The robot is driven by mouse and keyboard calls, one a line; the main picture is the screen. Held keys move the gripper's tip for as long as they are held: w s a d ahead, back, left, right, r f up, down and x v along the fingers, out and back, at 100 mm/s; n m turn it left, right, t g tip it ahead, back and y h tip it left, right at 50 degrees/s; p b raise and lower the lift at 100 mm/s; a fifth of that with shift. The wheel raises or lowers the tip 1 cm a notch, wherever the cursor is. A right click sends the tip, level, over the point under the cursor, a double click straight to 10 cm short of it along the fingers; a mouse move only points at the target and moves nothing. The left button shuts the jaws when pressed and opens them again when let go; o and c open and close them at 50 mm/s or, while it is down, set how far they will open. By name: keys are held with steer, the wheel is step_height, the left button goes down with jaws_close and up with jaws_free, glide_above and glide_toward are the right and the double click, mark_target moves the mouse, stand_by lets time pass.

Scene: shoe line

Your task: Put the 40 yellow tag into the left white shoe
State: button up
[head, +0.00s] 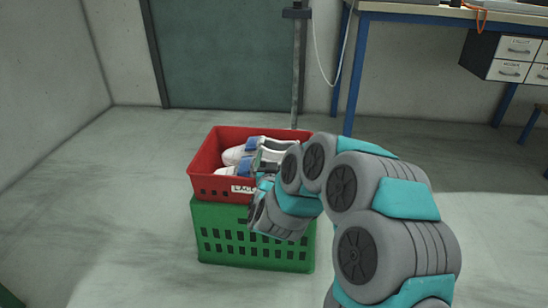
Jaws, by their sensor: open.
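Two white shoes with blue parts lie side by side in the red crate (205,160). The farther shoe (233,155) shows its toe and part of its upper. The nearer shoe (226,171) is partly hidden by the crate's front wall and my arm. I cannot tell which of them is the left shoe. My gripper (266,164) is open, over the crate at the right part of the shoes; its fingertips are small and hard to make out. No yellow tag shows; I cannot tell whether one is hidden behind my arm or gripper.
The red crate stands on a green crate (222,236) on the floor. A thin metal post (297,70) rises behind them. A blue-framed workbench (352,80) with white drawers (510,70) stands at the back right.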

steer(key=shift+s+b, duration=0.5)
steer(key=shift+s, duration=3.4)
